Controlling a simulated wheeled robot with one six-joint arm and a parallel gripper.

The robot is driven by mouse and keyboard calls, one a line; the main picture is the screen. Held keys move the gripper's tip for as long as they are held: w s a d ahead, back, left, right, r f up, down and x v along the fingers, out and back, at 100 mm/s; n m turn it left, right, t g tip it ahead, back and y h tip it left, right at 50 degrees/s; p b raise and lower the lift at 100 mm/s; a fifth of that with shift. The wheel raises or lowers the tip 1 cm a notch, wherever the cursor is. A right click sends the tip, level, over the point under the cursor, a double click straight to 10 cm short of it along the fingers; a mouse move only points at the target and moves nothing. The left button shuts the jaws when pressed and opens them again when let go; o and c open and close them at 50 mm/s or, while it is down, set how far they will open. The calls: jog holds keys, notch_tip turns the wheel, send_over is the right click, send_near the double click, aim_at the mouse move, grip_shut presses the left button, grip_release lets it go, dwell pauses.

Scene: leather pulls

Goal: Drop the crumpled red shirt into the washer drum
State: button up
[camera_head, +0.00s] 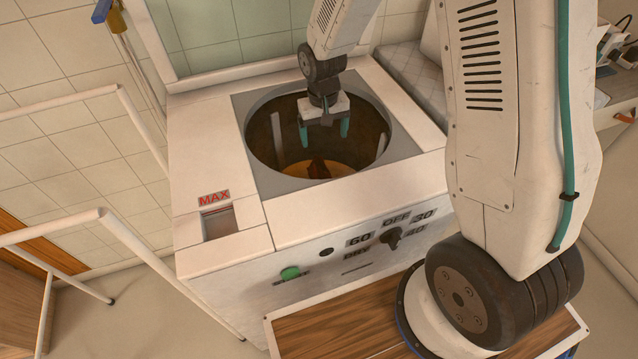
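The washer (190,120) is a white top-loader, and its round drum (264,140) is open at the top. My gripper (324,134) hangs over the drum opening, pointing down, with its two teal fingers spread apart and nothing visible between them. A small dark reddish-brown shape (318,168) lies low in the drum, below the fingers. It may be the crumpled red shirt, but it is too dark and small to be sure. No other red cloth shows.
A red MAX label (214,198) and a small recess are on the washer's top left. The front panel has a green button (290,273) and a dark knob (390,238). White rails (125,235) stand at the left. A padded grey-white surface (412,75) lies behind right.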

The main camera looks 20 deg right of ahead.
notch_tip(320, 180, up, 8)
dwell(0.5)
jog(key=shift+a+f, duration=0.1)
jog(key=s+d+r, duration=0.1)
jog(key=s+r, duration=0.5)
jog(key=s, duration=0.3)
jog(key=s+d+r+t, duration=0.1)
jog(key=s+r, duration=0.5)
jog(key=s, duration=0.4)
jog(key=s+d+r, duration=0.1)
jog(key=s+r, duration=0.5)
jog(key=s, duration=0.4)
jog(key=shift+d+r, duration=0.15)
jog(key=shift+d, duration=0.2)
jog(key=shift+s, duration=0.1)
